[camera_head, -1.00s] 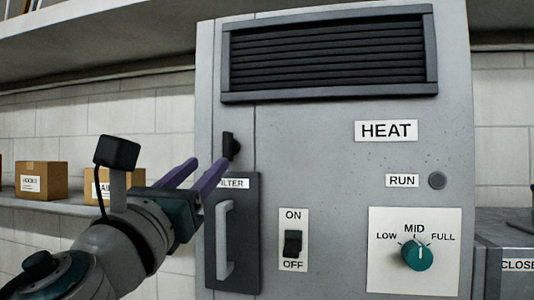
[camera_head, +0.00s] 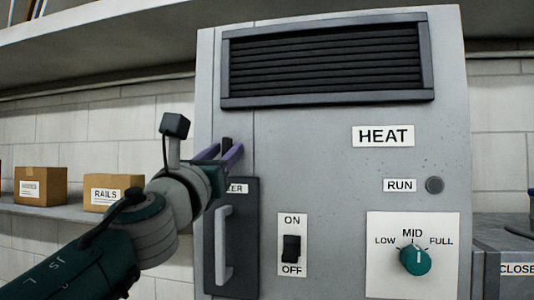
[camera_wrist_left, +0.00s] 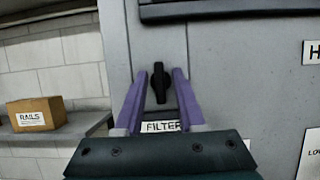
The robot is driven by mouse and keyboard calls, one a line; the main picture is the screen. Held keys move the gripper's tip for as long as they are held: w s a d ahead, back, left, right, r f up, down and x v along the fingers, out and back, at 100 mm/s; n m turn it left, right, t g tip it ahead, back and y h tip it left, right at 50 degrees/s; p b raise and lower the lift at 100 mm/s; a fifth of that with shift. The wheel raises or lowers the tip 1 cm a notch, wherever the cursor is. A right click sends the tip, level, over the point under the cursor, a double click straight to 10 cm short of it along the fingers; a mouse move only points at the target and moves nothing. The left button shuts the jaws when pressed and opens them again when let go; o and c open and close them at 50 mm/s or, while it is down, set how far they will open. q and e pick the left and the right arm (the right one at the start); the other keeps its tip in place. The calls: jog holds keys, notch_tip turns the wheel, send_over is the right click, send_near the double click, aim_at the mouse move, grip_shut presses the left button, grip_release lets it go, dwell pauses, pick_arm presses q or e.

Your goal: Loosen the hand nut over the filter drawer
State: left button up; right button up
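The hand nut (camera_wrist_left: 159,83) is a small black winged knob above the FILTER label, standing upright in the left wrist view. The filter drawer (camera_head: 246,240) is a dark panel with a grey vertical handle (camera_head: 223,245), just below. Its FILTER label (camera_wrist_left: 161,127) is partly covered in the head view. My right gripper is not in view.
The grey heater cabinet (camera_head: 330,160) carries a vent (camera_head: 330,60), a black ON/OFF switch (camera_head: 291,249), a RUN button (camera_head: 434,185) and a teal dial (camera_head: 415,260) pointing at about MID. Cardboard boxes (camera_head: 40,186) stand on a shelf at left.

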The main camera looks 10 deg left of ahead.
pick_arm(q)
grip_shut()
jog(key=shift+n, duration=0.4)
jog(key=n+y, duration=0.3)
jog(key=n, duration=0.2)
jog(key=shift+b, duration=0.3)
jog(key=n+g+y, duration=0.1)
jog(key=n, duration=0.2)
jog(key=n+y, duration=0.2)
jog(key=n, duration=0.1)
jog(key=shift+g+b, duration=0.3)
jog(key=shift+g, duration=0.1)
jog(key=n+g, duration=0.1)
jog(key=n, duration=0.2)
jog(key=n+y, duration=0.1)
jog(key=n, duration=0.1)
jog(key=shift+r+n+g, duration=0.1)
jog(key=shift+n+g, duration=0.3)
jog(key=n+g, duration=0.1)
jog(key=n, duration=0.3)
jog(key=shift+n+g+p, duration=0.3)
jog(key=shift+n+g, duration=0.1)
